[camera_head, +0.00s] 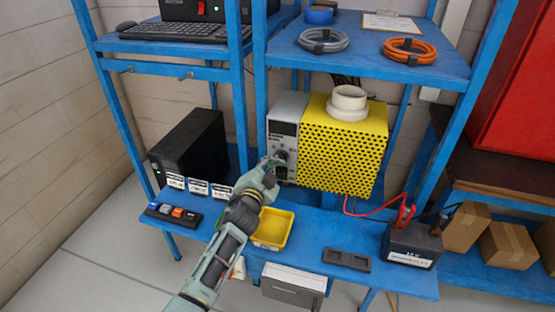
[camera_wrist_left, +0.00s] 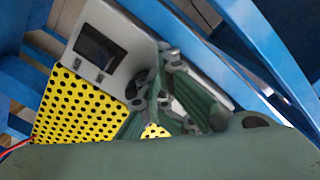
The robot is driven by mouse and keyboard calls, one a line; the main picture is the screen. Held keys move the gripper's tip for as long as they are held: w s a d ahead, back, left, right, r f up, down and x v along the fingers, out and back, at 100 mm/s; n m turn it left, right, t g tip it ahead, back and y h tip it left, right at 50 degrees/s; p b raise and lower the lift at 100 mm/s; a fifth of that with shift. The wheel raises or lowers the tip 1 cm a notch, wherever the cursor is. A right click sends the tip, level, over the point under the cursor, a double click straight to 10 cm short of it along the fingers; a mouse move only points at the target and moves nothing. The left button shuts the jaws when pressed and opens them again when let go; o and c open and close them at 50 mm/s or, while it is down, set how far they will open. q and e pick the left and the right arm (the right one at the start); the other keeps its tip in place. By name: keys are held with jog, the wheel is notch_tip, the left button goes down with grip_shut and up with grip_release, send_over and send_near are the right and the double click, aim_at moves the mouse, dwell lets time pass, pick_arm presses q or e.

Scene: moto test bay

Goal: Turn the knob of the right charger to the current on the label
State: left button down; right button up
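The charger has a grey front panel (camera_head: 283,112) with a dark display and a yellow perforated side (camera_head: 340,150). In the left wrist view the panel (camera_wrist_left: 120,28) and its display (camera_wrist_left: 97,46) appear tilted. A dark round knob (camera_head: 281,155) sits low on the panel, partly covered by my left gripper (camera_head: 272,164). In the left wrist view the gripper's fingers (camera_wrist_left: 160,92) are at the panel's lower part and hide most of the knob. I cannot tell whether they touch or grip it. A label (camera_head: 408,258) on the black battery (camera_head: 412,238) is too small to read fully. My right gripper is out of view.
A black box (camera_head: 190,145) and several white tags (camera_head: 197,187) stand left. Blue rack posts (camera_head: 238,90) and the shelf (camera_head: 370,62) above limit room. A red cable (camera_head: 372,214) runs to the battery.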

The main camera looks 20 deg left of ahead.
pick_arm(q)
jog(key=shift+w+d+r+h, duration=0.15)
jog(key=shift+d+r, duration=0.15)
jog(key=shift+r, duration=0.35)
jog(key=shift+w+d+r+h, duration=0.15)
jog(key=shift+d+r, duration=0.15)
jog(key=shift+r, duration=0.35)
jog(key=shift+w+d+f, duration=0.1)
jog(key=shift+d, duration=0.15)
jog(key=shift+f, duration=0.4)
jog(key=shift+a+f, duration=0.25)
jog(key=shift+a, duration=0.1)
jog(key=p, duration=0.3)
send_near(280, 148)
jog(key=shift+s+a+f, duration=0.6)
jog(key=shift+a+f, duration=0.05)
jog(key=shift+f, duration=0.25)
jog(key=shift+d, duration=0.1)
